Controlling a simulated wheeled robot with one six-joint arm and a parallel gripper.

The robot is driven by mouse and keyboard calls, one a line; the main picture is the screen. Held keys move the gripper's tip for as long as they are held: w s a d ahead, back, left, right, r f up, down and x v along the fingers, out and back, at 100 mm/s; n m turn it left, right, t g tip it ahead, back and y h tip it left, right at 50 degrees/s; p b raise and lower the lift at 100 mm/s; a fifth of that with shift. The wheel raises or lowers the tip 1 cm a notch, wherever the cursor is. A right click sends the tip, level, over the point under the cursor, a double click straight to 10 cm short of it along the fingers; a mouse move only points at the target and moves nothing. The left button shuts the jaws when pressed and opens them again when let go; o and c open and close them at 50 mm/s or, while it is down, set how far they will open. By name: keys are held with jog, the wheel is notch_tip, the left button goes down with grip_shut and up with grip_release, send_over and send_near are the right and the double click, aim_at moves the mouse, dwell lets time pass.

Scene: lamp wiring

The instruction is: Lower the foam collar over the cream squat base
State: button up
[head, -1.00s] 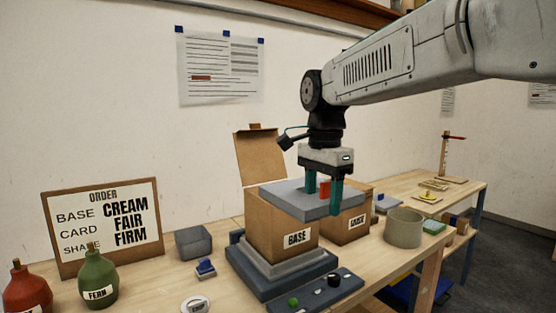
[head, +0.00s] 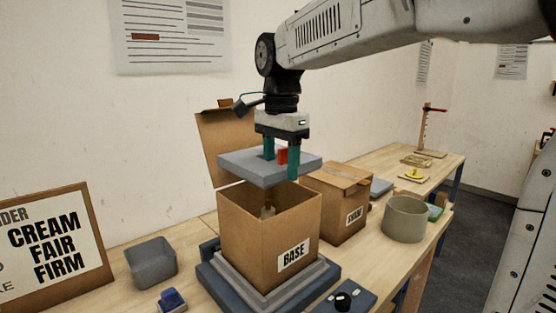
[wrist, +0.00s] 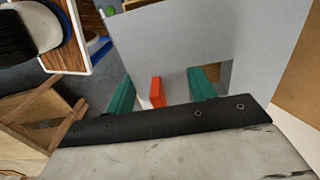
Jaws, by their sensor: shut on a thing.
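The foam collar (head: 240,163) is a flat grey slab with a red tab (head: 282,155) on top. My gripper (head: 281,165) is shut on it, with its teal fingers on either side of the tab. The collar hangs roughly level above an open cardboard box labelled BASE (head: 250,235), apart from its rim. The slab (wrist: 240,35) fills much of the wrist view, with the red tab (wrist: 157,92) between the fingers. A small beige tip (head: 267,211) shows inside the box, probably part of the cream squat base; the rest is hidden by the box walls.
The box stands on a stepped grey plinth (head: 215,285), its flap raised behind. A closed SHADE box (head: 340,190) is close on its right. A grey-green cylinder (head: 404,219), a grey bin (head: 151,262) and an order sign (head: 50,250) stand on the bench.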

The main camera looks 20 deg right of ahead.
aim_at(279, 180)
jog(key=shift+a, duration=0.25)
jog(key=shift+s+f, duration=0.1)
jog(key=shift+f, duration=1.9)
jog(key=shift+f, duration=0.45)
dwell(0.5)
jog(key=shift+f, duration=0.3)
jog(key=shift+f, duration=0.4)
